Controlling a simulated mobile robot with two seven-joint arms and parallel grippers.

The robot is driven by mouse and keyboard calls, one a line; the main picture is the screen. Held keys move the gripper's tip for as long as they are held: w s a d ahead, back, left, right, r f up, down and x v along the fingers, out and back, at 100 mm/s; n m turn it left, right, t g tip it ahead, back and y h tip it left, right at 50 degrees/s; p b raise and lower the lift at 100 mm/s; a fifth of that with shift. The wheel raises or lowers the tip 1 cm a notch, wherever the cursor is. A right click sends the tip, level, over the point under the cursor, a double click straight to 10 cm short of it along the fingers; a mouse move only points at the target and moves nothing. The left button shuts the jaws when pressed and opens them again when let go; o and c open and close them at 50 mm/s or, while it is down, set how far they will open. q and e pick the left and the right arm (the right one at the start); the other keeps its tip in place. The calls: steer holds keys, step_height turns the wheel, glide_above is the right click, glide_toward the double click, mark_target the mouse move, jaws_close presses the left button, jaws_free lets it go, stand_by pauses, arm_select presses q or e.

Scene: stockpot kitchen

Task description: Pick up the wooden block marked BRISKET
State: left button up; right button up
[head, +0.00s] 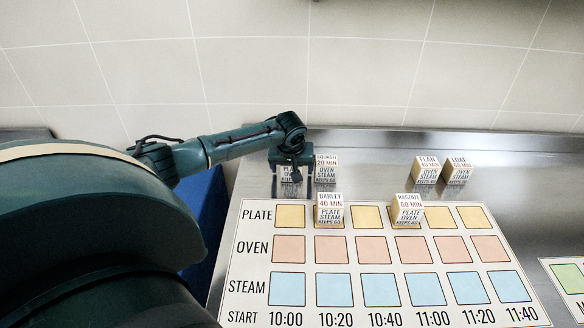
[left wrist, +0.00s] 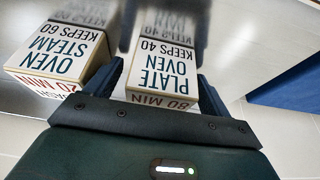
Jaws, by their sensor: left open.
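My left gripper (head: 291,160) is open over a wooden block (head: 290,175) at the back left of the steel counter. In the left wrist view that block (left wrist: 163,55) stands between the two open fingers of the gripper (left wrist: 160,78). Its face reads PLATE, OVEN, KEEPS 40, and its top edge reads 80 MIN. Its name is hidden, and no readable label in view says BRISKET. The SQUASH block (head: 325,168) stands close beside it and also shows in the left wrist view (left wrist: 62,56), just outside one finger. My right gripper is not in view.
FLAN (head: 427,171) and LOAF (head: 458,171) blocks stand farther right on the counter. BARLEY (head: 329,209) and RAGOUT (head: 408,209) blocks stand on the PLATE row of the chart (head: 256,248). A tiled wall (head: 250,70) rises behind.

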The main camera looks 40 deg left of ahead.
arm_select(q)
steer(key=shift+r, duration=0.1)
steer(key=c, duration=1.1)
